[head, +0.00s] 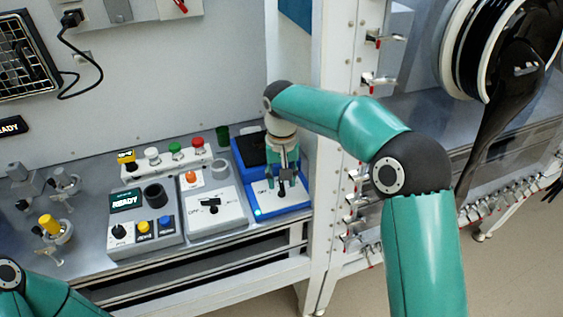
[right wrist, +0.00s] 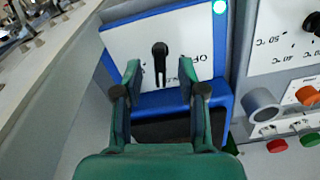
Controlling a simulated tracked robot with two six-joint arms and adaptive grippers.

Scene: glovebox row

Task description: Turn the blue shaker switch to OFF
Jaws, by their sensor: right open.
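The blue shaker (head: 297,208) stands at the right end of the bench, with a white front panel and a black rear part. Its black switch (right wrist: 160,55) is a lever knob on the white panel; in the right wrist view it points along the view's vertical. OFF lettering lies to its right there, partly hidden by a finger. My right gripper (head: 282,180) is above the panel, pointing down. In the right wrist view its open fingers (right wrist: 159,68) stand on either side of the knob, with a gap on both sides. My left gripper is out of view.
A lit cyan lamp (head: 258,211) is on the shaker's front corner. Left of it stands a grey unit (head: 215,215) with a black knob, then a control box (head: 145,240) with a READY display. A white frame post (head: 325,150) rises close on the right.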

